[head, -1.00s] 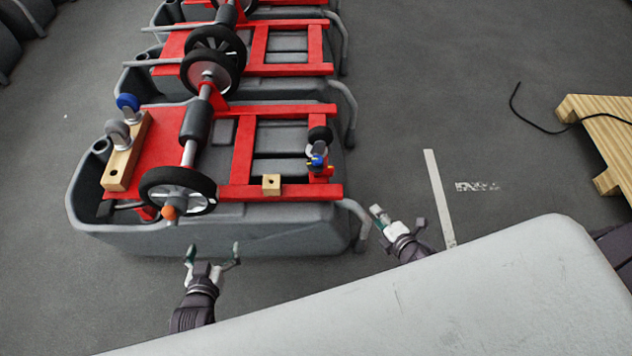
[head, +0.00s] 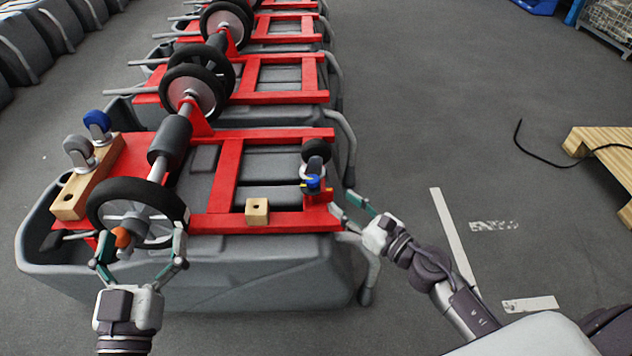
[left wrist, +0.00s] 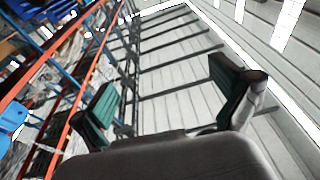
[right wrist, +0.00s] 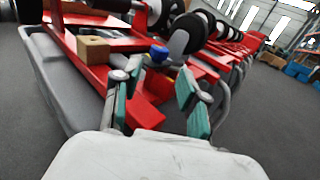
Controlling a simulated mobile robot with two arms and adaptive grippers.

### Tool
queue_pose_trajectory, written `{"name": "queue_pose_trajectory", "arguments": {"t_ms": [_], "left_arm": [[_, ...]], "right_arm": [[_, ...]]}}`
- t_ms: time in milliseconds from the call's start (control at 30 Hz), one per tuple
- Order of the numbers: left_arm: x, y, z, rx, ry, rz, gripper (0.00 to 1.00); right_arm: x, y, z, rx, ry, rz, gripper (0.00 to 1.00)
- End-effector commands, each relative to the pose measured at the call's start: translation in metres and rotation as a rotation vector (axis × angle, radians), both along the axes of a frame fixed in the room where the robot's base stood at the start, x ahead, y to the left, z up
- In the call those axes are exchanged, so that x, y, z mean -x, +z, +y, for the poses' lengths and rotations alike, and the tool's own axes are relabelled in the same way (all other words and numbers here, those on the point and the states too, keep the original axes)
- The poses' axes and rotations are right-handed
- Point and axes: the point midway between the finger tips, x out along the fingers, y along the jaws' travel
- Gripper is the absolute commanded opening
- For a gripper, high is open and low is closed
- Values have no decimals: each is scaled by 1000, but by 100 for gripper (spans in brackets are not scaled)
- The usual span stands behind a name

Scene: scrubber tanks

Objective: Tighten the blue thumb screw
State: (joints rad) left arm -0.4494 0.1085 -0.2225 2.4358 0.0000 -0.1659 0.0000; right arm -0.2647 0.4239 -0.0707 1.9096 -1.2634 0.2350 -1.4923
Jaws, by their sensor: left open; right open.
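The blue thumb screw (head: 313,182) sits by a small black caster at the right end of the nearest red frame (head: 225,165). It also shows in the right wrist view (right wrist: 159,52), beyond my fingertips. My right gripper (head: 347,209) is open and empty, just right of the frame's corner and a little short of the screw. My left gripper (head: 138,252) is open in front of the black wheel with the orange hub cap (head: 122,237); its fingers appear either side of the cap. I cannot tell whether they touch anything. The left wrist view shows its fingers spread and empty.
A wooden block (head: 257,211) sits on the front red bar. A wooden bar (head: 90,180) carries a grey caster and a blue-wheeled caster (head: 97,122). The grey tank (head: 230,280) lies below.

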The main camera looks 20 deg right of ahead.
Motion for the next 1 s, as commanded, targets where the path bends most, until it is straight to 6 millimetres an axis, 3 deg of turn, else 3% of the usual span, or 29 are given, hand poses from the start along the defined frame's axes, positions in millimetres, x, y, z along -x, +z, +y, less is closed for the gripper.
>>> {"name": "queue_pose_trajectory", "arguments": {"t_ms": [200,433,600,900,1000], "left_arm": [[-3,-27,4,-43,10,164,100],[-2,-40,5,-62,14,233,100],[-2,-43,6,-65,15,248,100],[-2,-44,6,-66,15,250,100],[-2,-44,6,-66,15,250,100]], "right_arm": [[-46,3,20,-1,0,-2,43],[-78,1,36,-3,-1,0,43],[-88,0,41,-3,-1,1,43],[-90,-1,41,-3,-1,3,43],[-90,-1,41,-3,-1,3,26]]}}
